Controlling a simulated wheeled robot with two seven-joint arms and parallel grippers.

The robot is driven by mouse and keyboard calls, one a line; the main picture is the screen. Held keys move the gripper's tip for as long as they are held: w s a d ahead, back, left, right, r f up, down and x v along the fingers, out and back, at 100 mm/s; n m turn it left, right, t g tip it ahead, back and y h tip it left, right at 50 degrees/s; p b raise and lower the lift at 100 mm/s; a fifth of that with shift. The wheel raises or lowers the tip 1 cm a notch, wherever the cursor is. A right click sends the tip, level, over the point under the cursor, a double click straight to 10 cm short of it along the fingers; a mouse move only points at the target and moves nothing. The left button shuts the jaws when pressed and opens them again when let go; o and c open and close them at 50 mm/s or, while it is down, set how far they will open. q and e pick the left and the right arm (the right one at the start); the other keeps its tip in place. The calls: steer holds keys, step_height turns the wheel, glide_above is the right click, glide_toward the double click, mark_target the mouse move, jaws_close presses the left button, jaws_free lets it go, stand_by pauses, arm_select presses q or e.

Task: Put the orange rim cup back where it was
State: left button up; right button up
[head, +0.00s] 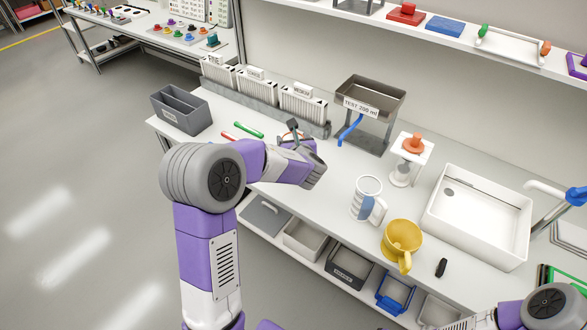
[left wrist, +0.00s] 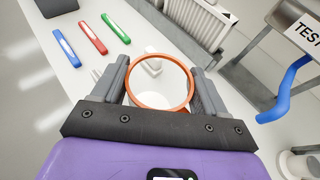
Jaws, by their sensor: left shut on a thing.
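The orange rim cup (left wrist: 186,104) is between the fingers of my left gripper in the left wrist view. Its round orange rim faces the camera and its inside looks pale. My left gripper (left wrist: 162,88) is shut on it, one grey finger on each side. In the head view my left gripper (head: 293,126) is over the back of the counter, in front of the white slotted racks. The cup cannot be made out there, and I cannot tell its height above the counter. My right gripper is not in view.
Red (head: 229,136) and green (head: 249,129) markers lie left of my gripper. A grey divided bin (head: 182,113) stands at the counter's left end. The labelled steel hopper (head: 371,91) with a blue spout is to the right.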

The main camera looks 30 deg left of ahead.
arm_select(q)
step_height(320, 180, down, 8)
steer(key=shift+d+r+b, duration=0.1)
steer(key=shift+r+b, duration=0.1)
steer(key=shift+b, duration=0.9)
steer(key=shift+f, duration=0.15)
steer(key=o, duration=1.2)
steer(key=shift+o, duration=0.2)
steer(key=p+v, duration=0.2)
steer(key=v, duration=1)
